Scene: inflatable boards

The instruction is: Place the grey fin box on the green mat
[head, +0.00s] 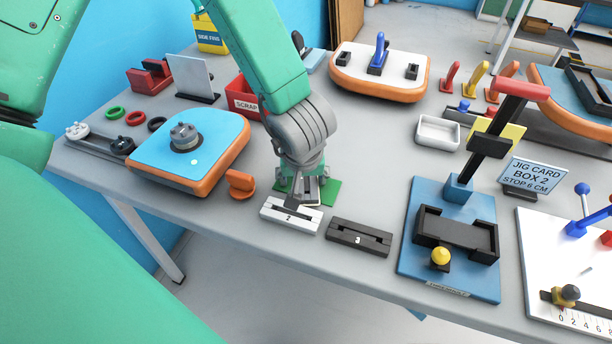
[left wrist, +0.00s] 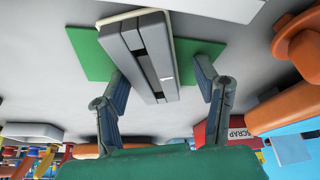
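The grey fin box (left wrist: 135,45) with a dark slot is over the green mat (left wrist: 90,55) in the left wrist view, with mat showing on both sides. A pale edge shows beside and behind the box. In the head view the mat (head: 331,191) and the box (head: 310,190) are mostly hidden under my left gripper (head: 303,196). My left gripper is open, its fingers (left wrist: 160,78) on either side of the box, with a clear gap on the right side. I cannot tell whether the box rests fully on the mat. My right gripper is not in view.
A white box marked 2 (head: 279,218) and a black box marked 3 (head: 345,241) lie just in front of the mat. A blue jig board (head: 420,255) is to the right. The red scrap bin (head: 240,90) is behind.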

